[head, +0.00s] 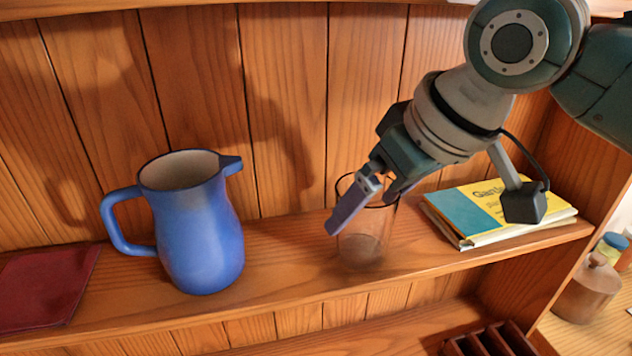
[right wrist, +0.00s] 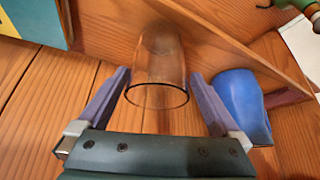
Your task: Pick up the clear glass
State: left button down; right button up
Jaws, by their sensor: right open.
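The clear glass (head: 362,247) stands upright on the wooden shelf, between the blue jug and the books. My right gripper (head: 365,208) reaches down to it from the upper right, its fingers at the upper part of the glass. In the right wrist view, the glass (right wrist: 160,70) shows between the two spread fingers of my right gripper (right wrist: 160,85), with a gap on each side. The gripper is open and holds nothing. Part of the glass's rim is hidden behind the gripper in the head view. My left gripper is not in view.
A blue jug (head: 197,235) stands left of the glass on the shelf (head: 290,262). A dark red book or folder (head: 45,288) lies at the far left. Books (head: 490,212) lie close on the right, under my right arm. A plank back wall (head: 285,100) stands behind.

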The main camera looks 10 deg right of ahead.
jog(key=shift+p+x, duration=0.35)
jog(key=shift+x, duration=1.95)
jog(key=shift+w, duration=0.1)
jog(key=shift+r, duration=0.1)
jog(key=c, duration=1.4)
